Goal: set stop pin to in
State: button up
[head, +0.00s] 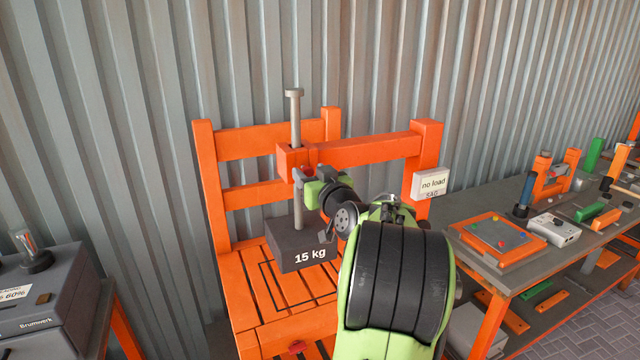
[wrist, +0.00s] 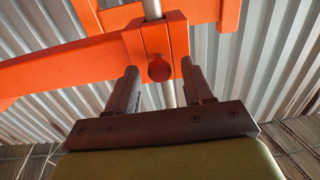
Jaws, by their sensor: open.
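In the head view the guide block (head: 292,158) sits around a grey vertical rod (head: 295,120), and my gripper mostly hides the knob. My gripper (head: 303,174) is at the block's front. In the wrist view my gripper (wrist: 158,82) is open, one finger on each side of the knob, with gaps visible. I cannot tell how deep the pin sits.
A dark weight marked 15 kg (head: 305,248) hangs on the rod above the slatted orange seat (head: 245,300). An orange crossbar (head: 370,150) and a "no load" sign (head: 432,184) are at right. A workbench (head: 490,270) stands further right, a grey box (head: 45,305) at left.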

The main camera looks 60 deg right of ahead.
jog(key=b+v, duration=0.3)
jog(key=v, duration=1.2)
jog(key=shift+b, duration=0.4)
